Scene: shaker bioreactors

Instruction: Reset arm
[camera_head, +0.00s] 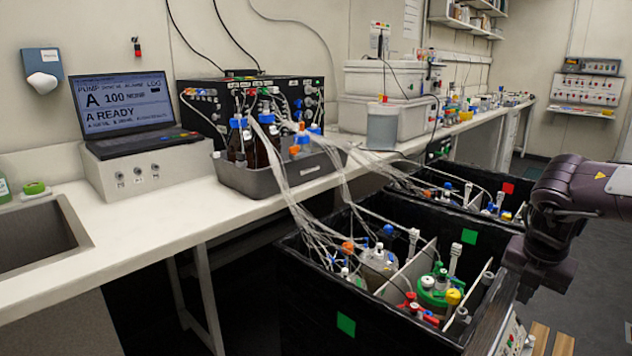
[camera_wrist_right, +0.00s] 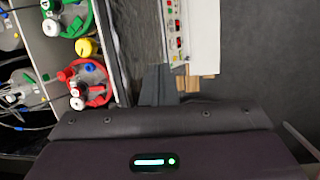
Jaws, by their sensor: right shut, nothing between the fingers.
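My right arm (camera_head: 575,200) comes in from the right edge, dark purple-grey, bent downward. My right gripper (camera_head: 524,290) hangs at the right side of the near black shaker box (camera_head: 300,285), just outside its right rim. In the right wrist view, its dark fingers (camera_wrist_right: 160,84) are together and hold nothing. They are over the strip between the box wall and a white control panel (camera_wrist_right: 204,35). My left arm and gripper are not in view.
The near box holds vessels with green (camera_head: 436,288) and red fittings and many clear tubes. A second black box (camera_head: 505,183) stands behind. The bench (camera_head: 125,215) carries a laptop (camera_head: 122,105) and a bottle tray (camera_head: 262,183). Open floor (camera_head: 590,270) lies to the right.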

